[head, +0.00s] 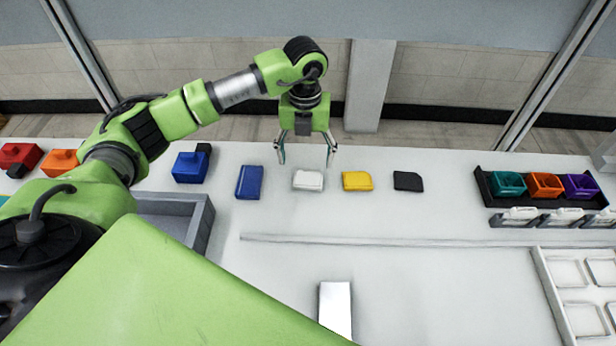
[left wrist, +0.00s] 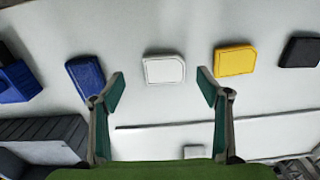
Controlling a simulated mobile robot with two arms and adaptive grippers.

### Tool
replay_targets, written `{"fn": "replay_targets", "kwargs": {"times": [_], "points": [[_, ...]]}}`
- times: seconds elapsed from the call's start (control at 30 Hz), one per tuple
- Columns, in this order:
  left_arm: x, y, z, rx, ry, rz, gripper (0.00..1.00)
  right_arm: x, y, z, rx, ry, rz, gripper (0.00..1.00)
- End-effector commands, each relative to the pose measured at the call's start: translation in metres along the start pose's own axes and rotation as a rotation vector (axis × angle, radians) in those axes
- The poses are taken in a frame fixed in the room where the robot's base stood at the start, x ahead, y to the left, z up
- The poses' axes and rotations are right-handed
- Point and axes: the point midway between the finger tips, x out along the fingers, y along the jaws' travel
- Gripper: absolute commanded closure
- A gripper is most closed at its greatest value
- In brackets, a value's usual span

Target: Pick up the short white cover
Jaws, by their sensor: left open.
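The short white cover (head: 308,180) lies flat on the white table, in a row between a blue cover (head: 249,182) and a yellow cover (head: 357,181). My left gripper (head: 306,160) is open and empty, with its fingers pointing down above and just behind the white cover in the head view. In the left wrist view the white cover (left wrist: 164,69) shows between and beyond the two spread fingertips (left wrist: 161,90), and nothing touches it. My right gripper is in neither view.
A black cover (head: 408,181) lies right of the yellow one. A blue box (head: 190,167) stands at left near a grey tray (head: 205,228). A black rack (head: 484,187) with coloured bins is at right. A thin raised strip (head: 390,241) crosses the table in front of the covers.

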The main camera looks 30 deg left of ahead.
Motion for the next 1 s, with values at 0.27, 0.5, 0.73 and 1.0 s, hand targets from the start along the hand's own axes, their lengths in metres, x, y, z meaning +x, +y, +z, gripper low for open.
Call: {"fn": "replay_targets", "kwargs": {"times": [0.27,0.5,0.73,1.0], "points": [[0.03,-0.008,-0.011,0.002,0.005,0.001,0.31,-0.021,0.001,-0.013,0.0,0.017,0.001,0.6],[0.053,-0.008,-0.009,0.0,0.001,-0.001,0.31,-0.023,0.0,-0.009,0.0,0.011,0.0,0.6],[0.053,-0.008,-0.009,0.001,0.0,-0.001,0.41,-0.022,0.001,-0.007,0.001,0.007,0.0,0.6],[0.053,-0.008,-0.009,0.001,0.0,-0.002,0.65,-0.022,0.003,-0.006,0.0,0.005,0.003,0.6]]}}
